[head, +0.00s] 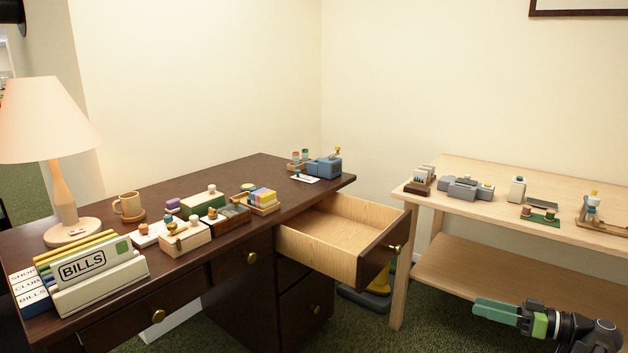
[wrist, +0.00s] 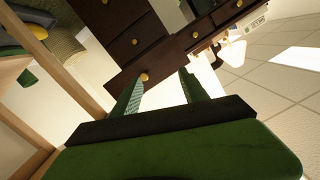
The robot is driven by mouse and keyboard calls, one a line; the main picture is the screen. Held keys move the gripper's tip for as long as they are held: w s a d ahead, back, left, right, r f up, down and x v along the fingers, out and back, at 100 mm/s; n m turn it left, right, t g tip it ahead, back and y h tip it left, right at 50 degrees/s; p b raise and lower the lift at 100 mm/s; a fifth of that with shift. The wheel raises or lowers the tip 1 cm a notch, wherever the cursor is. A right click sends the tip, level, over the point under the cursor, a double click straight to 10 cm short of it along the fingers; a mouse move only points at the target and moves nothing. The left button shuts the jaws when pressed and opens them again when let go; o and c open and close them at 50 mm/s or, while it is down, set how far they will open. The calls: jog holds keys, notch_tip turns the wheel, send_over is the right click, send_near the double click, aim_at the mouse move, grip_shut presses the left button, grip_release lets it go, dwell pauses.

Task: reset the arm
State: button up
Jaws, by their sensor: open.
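My gripper (head: 494,311) shows at the lower right of the head view, with green fingers pointing left. It is in front of the light wooden side table, at about the height of its lower shelf. In the wrist view my gripper (wrist: 157,92) has its two green fingers spread apart with nothing between them. The wrist view is tilted, and the dark desk (wrist: 117,58) with its brass knobs appears beyond the fingertips.
The dark desk (head: 130,228) has an open, empty-looking drawer (head: 345,232) jutting toward the side table (head: 470,208). A lamp (head: 55,160), a BILLS file holder (head: 90,275) and a mug (head: 128,206) stand on the desk. Green carpet (head: 420,335) lies below.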

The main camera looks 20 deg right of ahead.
jog(key=w+a+f+m+g+p, duration=0.1)
jog(key=w+a+f+g, duration=0.2)
jog(key=w+a, duration=0.35)
jog(key=w+a+f+g+h+p, duration=0.1)
jog(key=w+a+f+g, duration=0.25)
jog(key=a, duration=0.55)
jog(key=w+a+f+m+g+p, duration=0.1)
jog(key=w+a+f+g, duration=0.2)
jog(key=w+a, duration=0.3)
jog(key=a+f+g+h+p, duration=0.2)
jog(key=a+f+h, duration=0.15)
jog(key=a, duration=0.75)
jog(key=a+f+g+h+p, duration=0.2)
jog(key=a+h, duration=0.3)
jog(key=a, duration=0.6)
notch_tip(320, 180, up, 38)
jog(key=a+p, duration=0.1)
jog(key=p, duration=3.6)
jog(key=shift+a+r+m+p, duration=0.15)
jog(key=shift+m+p, duration=0.25)
jog(key=shift+w+h, duration=0.1)
jog(key=shift+h, duration=0.15)
